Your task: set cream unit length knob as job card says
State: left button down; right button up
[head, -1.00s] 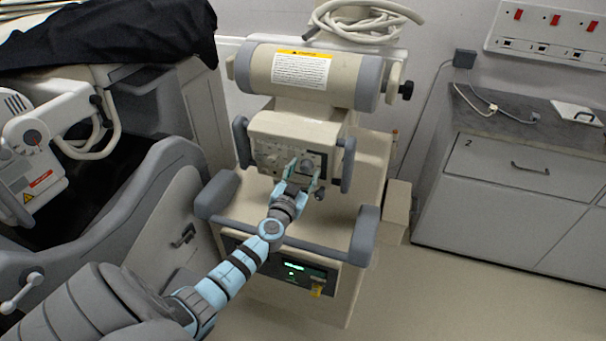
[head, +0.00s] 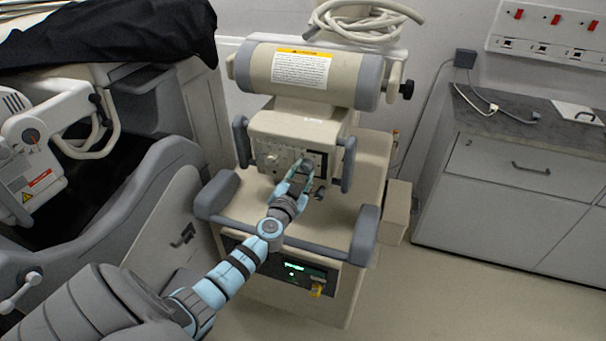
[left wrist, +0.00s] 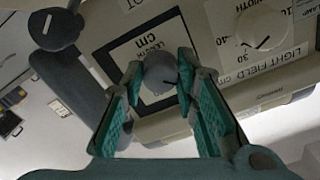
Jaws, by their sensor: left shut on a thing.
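The cream unit (head: 285,122) stands ahead with a control panel facing me. In the left wrist view its grey length knob (left wrist: 160,70), with a dark pointer mark, sits in front of a "LENGTH CM" label (left wrist: 150,45). My left gripper (head: 305,171) is at the panel. In the left wrist view its two teal-padded fingers (left wrist: 158,88) are on either side of the length knob and shut on it. The scale around the knob is partly hidden by the fingers. My right gripper is not in view.
A grey handle rail (head: 318,248) runs below my gripper. A clipboard-like white sheet (head: 577,112) lies on the right counter, too small to read.

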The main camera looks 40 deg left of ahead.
pick_arm(q)
jog(key=m, duration=0.2)
jog(key=shift+m, duration=0.4)
jog(key=m, duration=0.3)
jog(key=shift+b, duration=0.35)
jog(key=m, duration=0.4)
jog(key=shift+a+r, duration=0.1)
jog(key=m, duration=0.3)
jog(key=shift+r+m, duration=0.1)
jog(key=shift+m, duration=0.3)
jog(key=m, duration=0.3)
jog(key=shift+m+p, duration=0.3)
jog(key=shift+p, duration=0.05)
jog(key=m, duration=0.3)
jog(key=shift+m+p, duration=0.3)
jog(key=m, duration=0.3)
jog(key=shift+r+m+p, duration=0.1)
jog(key=shift+m+p, duration=0.2)
jog(key=shift+m, duration=1.6)
